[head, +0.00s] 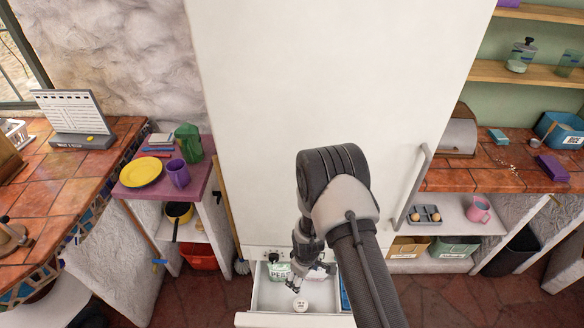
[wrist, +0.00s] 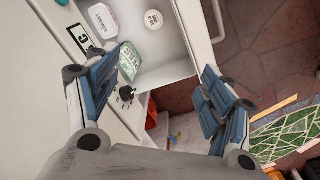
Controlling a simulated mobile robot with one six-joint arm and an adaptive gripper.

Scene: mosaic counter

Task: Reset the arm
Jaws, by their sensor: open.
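My gripper (wrist: 168,98) is open in the wrist view, its blue-padded fingers wide apart with nothing between them. In the head view my arm reaches forward and down, with its end over an open drawer (head: 262,318) at the bottom of a tall white fridge-like cabinet (head: 320,80). The drawer also shows in the wrist view (wrist: 168,72). It holds a green-and-white labelled packet (head: 279,270), a white container (wrist: 103,20) and a small round white item (head: 299,304). My arm partly hides the drawer and its right side.
A purple side table (head: 135,190) with a yellow plate (head: 142,171), purple mug (head: 178,173) and green pitcher (head: 188,142) stands left. Tiled counters lie on both sides. The cabinet's long handle (head: 415,180) juts out at right. Red-brown floor (head: 490,292) is open at right.

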